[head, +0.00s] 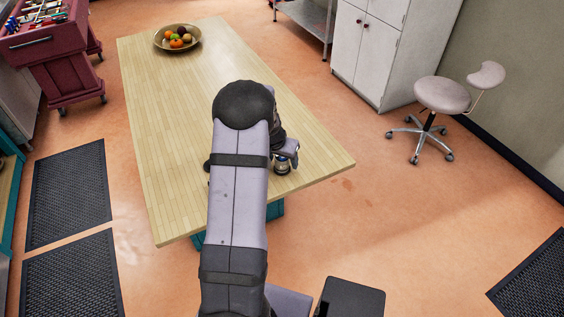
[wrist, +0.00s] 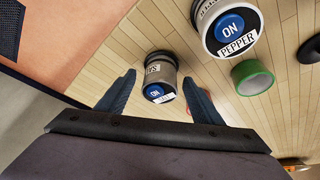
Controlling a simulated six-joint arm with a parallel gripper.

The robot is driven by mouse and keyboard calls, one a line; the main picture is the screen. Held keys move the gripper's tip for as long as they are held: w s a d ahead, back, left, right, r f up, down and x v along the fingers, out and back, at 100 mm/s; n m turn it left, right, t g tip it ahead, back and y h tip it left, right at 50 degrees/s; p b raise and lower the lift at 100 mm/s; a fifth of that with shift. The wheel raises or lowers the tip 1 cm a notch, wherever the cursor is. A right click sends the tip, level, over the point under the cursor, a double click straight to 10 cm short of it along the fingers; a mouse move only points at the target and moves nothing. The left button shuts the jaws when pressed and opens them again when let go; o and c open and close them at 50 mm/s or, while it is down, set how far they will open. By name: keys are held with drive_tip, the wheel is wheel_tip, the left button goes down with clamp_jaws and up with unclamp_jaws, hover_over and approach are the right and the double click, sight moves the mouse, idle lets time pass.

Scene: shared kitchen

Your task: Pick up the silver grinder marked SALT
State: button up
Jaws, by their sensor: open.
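A silver grinder (wrist: 160,66) with a dark top end and a blue ON button lies between the fingers of my gripper (wrist: 159,78) in the wrist view. Its small white label is hard to read there. My gripper is open, with one finger on each side of the grinder; I cannot tell whether they touch it. A second, larger-looking grinder (wrist: 212,12) with a blue ON button and the label PEPPER is at the upper right. In the head view my arm hides most of this spot; a bit of a grinder (head: 282,166) shows near the gripper.
The wooden table (head: 165,120) carries these things near its front right edge. In the wrist view, a green-rimmed round container (wrist: 252,78) and a dark object (wrist: 309,48) are to the right. A fruit bowl (head: 160,44) stands at the table's far end; the table between is clear.

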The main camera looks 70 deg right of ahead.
drive_tip(key=c, duration=1.3)
drive_tip(key=shift+c, duration=0.3)
drive_tip(key=shift+r, duration=0.15)
